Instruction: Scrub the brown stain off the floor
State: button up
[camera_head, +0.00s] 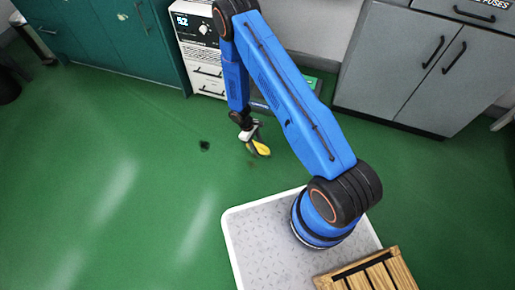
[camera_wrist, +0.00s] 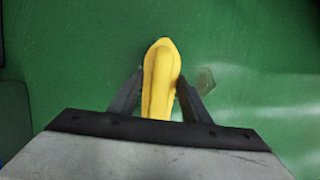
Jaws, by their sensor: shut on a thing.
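My gripper (camera_wrist: 160,80) is shut on a yellow scrubber (camera_wrist: 161,58), a long rounded thing between its two dark fingers. In the head view my gripper (camera_head: 252,133) hangs low over the green floor, with the yellow scrubber (camera_head: 260,148) below it. I cannot tell whether the scrubber touches the floor. A small dark spot (camera_head: 205,146) lies on the floor to the left of the scrubber. In the wrist view a faint brownish patch (camera_wrist: 206,79) shows just right of the scrubber and the right finger. I cannot tell whether the two marks are the same.
Grey cabinets (camera_head: 405,70) stand at the back right. A wooden crate (camera_head: 395,262) is at the bottom right. The floor at left is clear.

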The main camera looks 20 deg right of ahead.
aim_at(262, 145)
jog(key=shift+r, duration=3.5)
